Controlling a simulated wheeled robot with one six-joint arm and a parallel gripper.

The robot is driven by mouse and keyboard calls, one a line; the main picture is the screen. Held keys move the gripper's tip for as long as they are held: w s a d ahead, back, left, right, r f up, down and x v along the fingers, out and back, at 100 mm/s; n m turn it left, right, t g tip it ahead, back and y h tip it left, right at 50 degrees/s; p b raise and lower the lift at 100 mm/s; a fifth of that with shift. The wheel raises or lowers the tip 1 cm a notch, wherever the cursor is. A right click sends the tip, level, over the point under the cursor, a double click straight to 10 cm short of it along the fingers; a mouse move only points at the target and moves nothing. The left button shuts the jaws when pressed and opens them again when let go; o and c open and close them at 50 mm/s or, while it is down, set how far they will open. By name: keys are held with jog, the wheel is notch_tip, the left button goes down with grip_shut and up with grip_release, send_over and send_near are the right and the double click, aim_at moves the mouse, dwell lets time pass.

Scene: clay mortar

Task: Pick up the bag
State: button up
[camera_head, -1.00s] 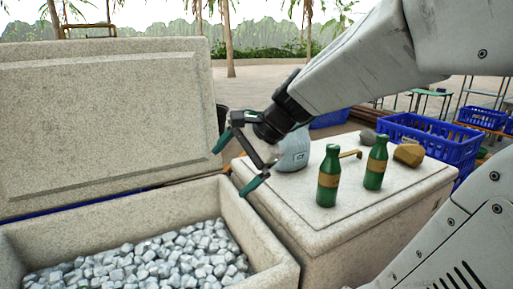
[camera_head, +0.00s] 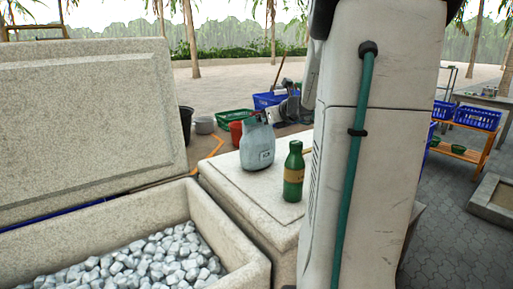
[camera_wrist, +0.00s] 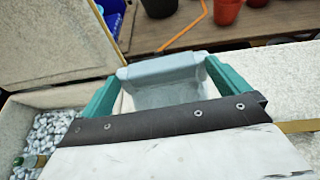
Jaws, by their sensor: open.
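The bag (camera_head: 257,148) is pale blue-grey with a narrow top and a small dark label. It stands upright on the closed lid of the stone-like chest (camera_head: 228,190). In the wrist view the bag (camera_wrist: 168,84) lies between the two teal fingers of my gripper (camera_wrist: 165,70). My gripper is open, with a finger on each side of the bag. I cannot tell whether either finger touches it. In the head view my gripper is out of sight and my arm covers the right part of the lid.
A green bottle (camera_head: 293,174) stands on the lid, right of the bag. An open chest of ice (camera_head: 130,262) is at left, its raised lid (camera_head: 80,115) behind it. A red bucket (camera_head: 236,132), a green crate (camera_head: 232,118) and a blue crate (camera_head: 270,100) lie beyond.

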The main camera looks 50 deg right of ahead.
jog(key=x, duration=0.3)
jog(key=shift+w+d, duration=0.1)
jog(key=shift+w, duration=0.25)
jog(key=c, duration=1.9)
jog(key=shift+r, duration=0.1)
jog(key=shift+c, duration=0.3)
jog(key=shift+r, duration=0.1)
